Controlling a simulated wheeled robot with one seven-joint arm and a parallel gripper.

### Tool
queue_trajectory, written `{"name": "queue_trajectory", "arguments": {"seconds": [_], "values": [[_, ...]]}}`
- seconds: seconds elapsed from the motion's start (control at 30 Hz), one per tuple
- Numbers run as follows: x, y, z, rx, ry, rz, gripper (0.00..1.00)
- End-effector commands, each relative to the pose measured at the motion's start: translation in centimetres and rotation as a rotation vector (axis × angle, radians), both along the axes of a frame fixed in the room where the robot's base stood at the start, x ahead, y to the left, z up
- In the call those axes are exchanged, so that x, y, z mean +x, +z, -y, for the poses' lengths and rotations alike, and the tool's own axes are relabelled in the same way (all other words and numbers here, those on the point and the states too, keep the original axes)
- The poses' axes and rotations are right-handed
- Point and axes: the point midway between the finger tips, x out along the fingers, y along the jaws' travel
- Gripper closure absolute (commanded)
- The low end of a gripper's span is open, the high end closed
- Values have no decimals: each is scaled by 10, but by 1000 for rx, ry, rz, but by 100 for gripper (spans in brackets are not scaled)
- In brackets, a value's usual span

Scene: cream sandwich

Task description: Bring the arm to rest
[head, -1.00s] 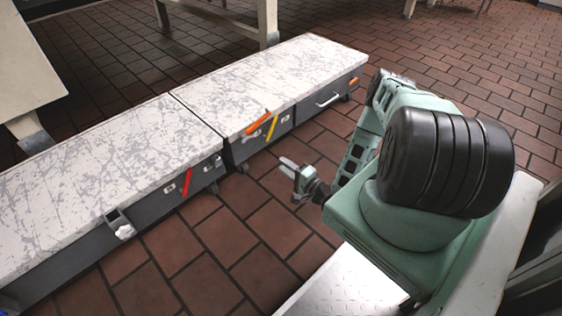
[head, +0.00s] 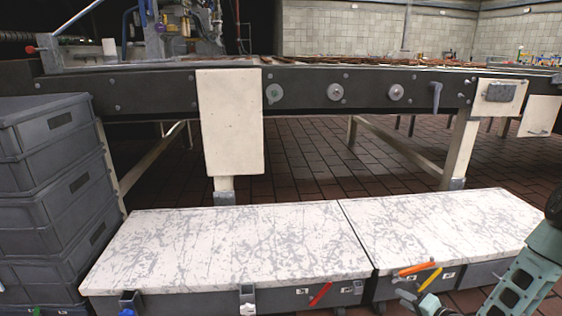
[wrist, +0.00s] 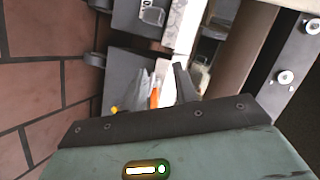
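My arm is folded at the lower right edge of the head view, cut off by the frame. My gripper (head: 401,287) is low, in front of the right white-topped bench (head: 440,232), near its orange handle (head: 417,269) and yellow handle (head: 430,280). In the wrist view my gripper (wrist: 163,80) has its two fingers apart, with nothing visible held between them. The orange handle (wrist: 155,97) shows beyond the fingers.
The left bench (head: 225,240) adjoins the right one; both tops are empty. Grey crates (head: 45,170) are stacked at the left. A dark conveyor frame (head: 340,92) on pale legs stands behind. Tiled floor (wrist: 35,90) is clear on the left in the wrist view.

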Motion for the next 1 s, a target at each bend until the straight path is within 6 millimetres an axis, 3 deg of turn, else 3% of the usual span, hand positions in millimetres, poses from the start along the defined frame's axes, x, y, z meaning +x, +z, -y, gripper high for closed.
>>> {"name": "queue_trajectory", "arguments": {"seconds": [0.1,0.23,0.47,0.67,0.8,1.0], "values": [[21,31,-33,-169,148,-77,71],[28,65,-70,-340,295,-161,71],[5,134,-140,-612,544,-286,71],[-51,196,-196,-809,756,-374,71],[-108,237,-226,-922,906,-428,71],[-191,280,-248,-1031,1093,-487,71]]}}
